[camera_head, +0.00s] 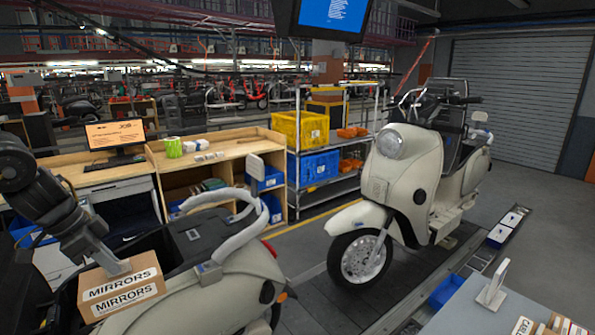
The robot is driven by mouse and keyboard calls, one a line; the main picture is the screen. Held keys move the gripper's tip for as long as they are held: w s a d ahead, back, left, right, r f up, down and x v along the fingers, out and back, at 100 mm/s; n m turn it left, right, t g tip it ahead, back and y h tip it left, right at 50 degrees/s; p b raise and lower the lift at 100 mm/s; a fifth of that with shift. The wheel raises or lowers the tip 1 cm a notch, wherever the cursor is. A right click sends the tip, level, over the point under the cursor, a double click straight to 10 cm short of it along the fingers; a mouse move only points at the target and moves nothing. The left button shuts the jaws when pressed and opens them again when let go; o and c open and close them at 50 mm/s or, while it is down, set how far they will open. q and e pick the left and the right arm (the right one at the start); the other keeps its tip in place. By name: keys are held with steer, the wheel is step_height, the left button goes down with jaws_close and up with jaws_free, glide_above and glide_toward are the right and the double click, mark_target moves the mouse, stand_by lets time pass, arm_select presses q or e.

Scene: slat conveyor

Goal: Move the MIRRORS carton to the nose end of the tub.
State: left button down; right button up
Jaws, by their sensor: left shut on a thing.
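The MIRRORS carton (121,299) is a brown cardboard box with white labels reading MIRRORS, at the lower left of the head view. My left gripper (118,269) comes down from the left and is shut on the carton's top part. I cannot tell whether the carton touches anything below. My right gripper is not in view.
A second cream scooter (410,170) stands on the slat conveyor (335,313) ahead. A grey table (480,318) at the lower right holds a small white stand (493,287) and a labelled carton (568,325). A wooden workbench (215,158) with a monitor (115,134) stands behind.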

arm_select(q)
steer(key=s+d+f, duration=0.5)
steer(key=d+f, duration=0.1)
steer(key=d, duration=0.3)
steer(key=s+d+f, duration=0.5)
steer(key=d+f, duration=0.2)
steer(key=d, duration=0.1)
steer(key=shift+d, duration=0.35)
steer(key=shift+s+a, duration=0.1)
step_height(320, 180, down, 10)
steer(key=b, duration=0.9)
steer(key=shift+b, duration=0.35)
